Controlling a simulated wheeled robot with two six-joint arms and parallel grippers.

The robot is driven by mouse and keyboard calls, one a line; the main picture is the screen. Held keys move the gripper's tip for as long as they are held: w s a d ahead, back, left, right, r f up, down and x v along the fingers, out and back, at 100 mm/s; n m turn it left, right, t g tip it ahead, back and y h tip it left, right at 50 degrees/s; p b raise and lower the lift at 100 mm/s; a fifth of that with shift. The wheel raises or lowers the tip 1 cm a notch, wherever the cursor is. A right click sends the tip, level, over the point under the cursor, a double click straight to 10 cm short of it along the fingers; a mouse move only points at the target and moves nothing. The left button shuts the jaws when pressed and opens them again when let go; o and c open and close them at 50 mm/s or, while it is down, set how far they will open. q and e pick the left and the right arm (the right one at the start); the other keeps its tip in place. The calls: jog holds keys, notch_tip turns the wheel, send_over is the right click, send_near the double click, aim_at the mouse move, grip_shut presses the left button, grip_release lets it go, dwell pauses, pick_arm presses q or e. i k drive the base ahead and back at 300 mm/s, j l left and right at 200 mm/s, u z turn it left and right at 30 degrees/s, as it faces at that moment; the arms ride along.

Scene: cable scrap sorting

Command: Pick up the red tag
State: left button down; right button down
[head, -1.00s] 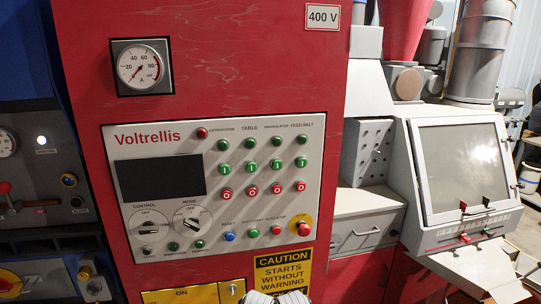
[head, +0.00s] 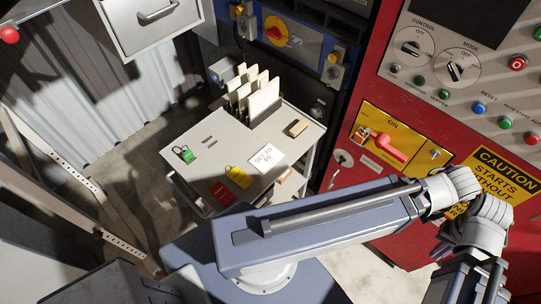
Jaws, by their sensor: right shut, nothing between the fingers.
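The red tag (head: 222,193) lies flat on the grey top of a small cart (head: 210,165), near its front edge. A yellow tag (head: 238,176) lies beside it and a green tag (head: 187,155) lies further left. My right arm stretches across the lower right of the head view, over the floor and in front of the red cabinet. My right gripper (head: 442,249) is small and partly hidden by my wrist; it is shut and empty, well to the right of the red tag. My left gripper is not in view.
Upright cards in a holder (head: 262,103) stand at the back of the cart top. A small wooden block (head: 298,128) and a white note (head: 267,158) lie there too. The red cabinet (head: 375,115) with a red switch handle (head: 388,147) stands to the right. Grey floor shows left of the cart.

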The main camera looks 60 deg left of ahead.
aim_at(219, 191)
jog(key=u, duration=2.7)
